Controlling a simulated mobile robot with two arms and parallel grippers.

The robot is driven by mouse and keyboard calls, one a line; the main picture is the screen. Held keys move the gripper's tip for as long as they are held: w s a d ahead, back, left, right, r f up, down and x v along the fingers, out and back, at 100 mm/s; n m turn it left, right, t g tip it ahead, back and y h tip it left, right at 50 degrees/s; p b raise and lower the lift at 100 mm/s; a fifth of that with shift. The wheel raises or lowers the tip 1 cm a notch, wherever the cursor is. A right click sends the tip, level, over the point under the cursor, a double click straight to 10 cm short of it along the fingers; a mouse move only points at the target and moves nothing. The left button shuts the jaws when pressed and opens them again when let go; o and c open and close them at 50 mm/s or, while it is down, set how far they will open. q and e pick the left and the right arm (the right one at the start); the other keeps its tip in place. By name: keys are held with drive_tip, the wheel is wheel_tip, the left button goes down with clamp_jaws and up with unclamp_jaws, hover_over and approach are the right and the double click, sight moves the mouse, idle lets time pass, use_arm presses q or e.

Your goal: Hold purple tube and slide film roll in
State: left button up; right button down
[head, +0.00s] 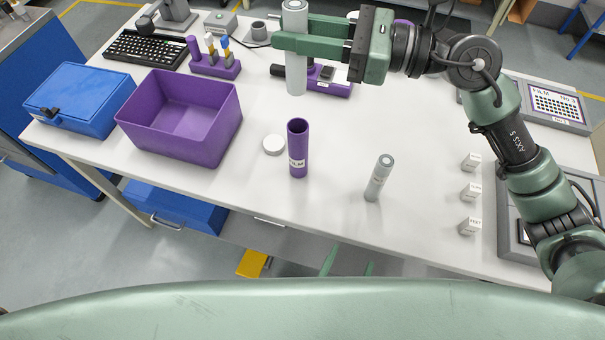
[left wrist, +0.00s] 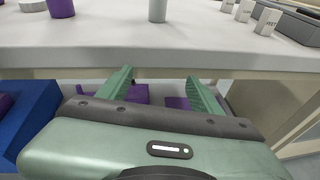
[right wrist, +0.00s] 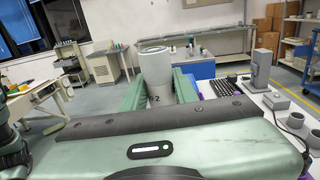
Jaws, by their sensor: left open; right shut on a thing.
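My right gripper (head: 295,42) is shut around another, upright grey roll (head: 296,80), held above the table behind the tube; the right wrist view shows this roll (right wrist: 157,70) between the fingers. My left gripper (head: 348,262) is open and empty before the table's front edge, its fingers (left wrist: 160,82) apart.
A white cap (head: 273,145) lies left of the tube. A purple bin (head: 180,145) and a blue box (head: 75,110) stand at left. Several small white labelled blocks (head: 470,192) stand at right. A purple rack (head: 215,68) and keyboard (head: 148,50) are at the back.

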sight(297, 132)
use_arm(q)
wheel_tip(297, 132, up, 5)
drive_tip(key=s+d+m+t+h, duration=0.1)
drive_tip(key=m, duration=0.1)
drive_tip(key=w+a+r+n+y, duration=0.1)
drive_tip(key=w, duration=0.1)
drive_tip(key=w+a+r+n+t+y, duration=0.1)
drive_tip(key=w+r, duration=0.1)
drive_tip(key=w, duration=0.1)
drive_tip(key=w+a+r+n+t+y, duration=0.1)
drive_tip(key=w+a+r, duration=0.1)
drive_tip(key=shift+w+n, duration=0.15)
drive_tip(key=shift+n, duration=0.15)
drive_tip(key=w+a+r+n+t+y, duration=0.2)
drive_tip(key=w+a+r+n+y, duration=0.3)
drive_tip(key=w+a+y, duration=0.15)
drive_tip(key=shift+h, duration=0.35)
drive_tip(key=w, duration=0.4)
drive_tip(key=w+a, duration=0.1)
drive_tip(key=w, duration=0.7)
drive_tip(key=shift+w+a+r, duration=0.15)
clamp_jaws()
use_arm(e)
wheel_tip(297, 132, down, 13)
